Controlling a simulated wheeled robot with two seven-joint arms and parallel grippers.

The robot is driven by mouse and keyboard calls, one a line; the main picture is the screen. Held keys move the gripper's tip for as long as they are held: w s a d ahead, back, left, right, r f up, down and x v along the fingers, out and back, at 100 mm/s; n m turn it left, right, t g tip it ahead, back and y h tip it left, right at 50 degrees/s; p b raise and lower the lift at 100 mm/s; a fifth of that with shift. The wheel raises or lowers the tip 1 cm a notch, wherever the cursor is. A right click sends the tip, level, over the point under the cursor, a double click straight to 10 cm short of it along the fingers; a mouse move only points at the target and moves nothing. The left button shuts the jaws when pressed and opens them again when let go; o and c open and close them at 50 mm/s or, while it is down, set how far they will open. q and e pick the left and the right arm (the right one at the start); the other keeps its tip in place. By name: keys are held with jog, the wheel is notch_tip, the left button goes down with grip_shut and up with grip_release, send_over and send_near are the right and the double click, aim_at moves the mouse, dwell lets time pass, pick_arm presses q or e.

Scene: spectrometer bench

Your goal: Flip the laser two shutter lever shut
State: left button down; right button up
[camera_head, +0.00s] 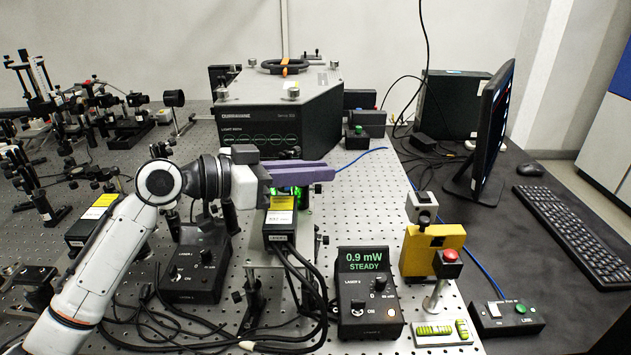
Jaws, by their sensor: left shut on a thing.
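Laser two (281,238) is a dark box with a yellow-and-white label on the perforated optical bench. Its controller (365,292), marked laser 2, shows "0.9 mW STEADY". My left gripper (327,173) reaches in from the left, its long purple fingers lying level just above and behind the laser box. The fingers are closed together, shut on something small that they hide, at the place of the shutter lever. I cannot make out the lever or its position. A green glow (304,199) shows just below the fingers. My right gripper is not in view.
A second controller (197,268) stands left, and black cables loop in front. A yellow block (432,248) and a red-button post (447,265) stand right. A large dark instrument (285,115) is behind. A monitor (487,140) and keyboard (575,228) are on the side table.

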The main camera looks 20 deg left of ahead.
pick_arm(q)
jog(key=c, duration=1.8)
grip_release()
jog(key=b+v, duration=0.2)
jog(key=v, duration=0.7)
jog(key=shift+s+a+f, duration=0.1)
jog(key=shift+s+a, duration=0.15)
jog(key=shift+a, duration=0.05)
jog(key=shift+s+a+r, duration=0.2)
jog(key=shift+s, duration=0.05)
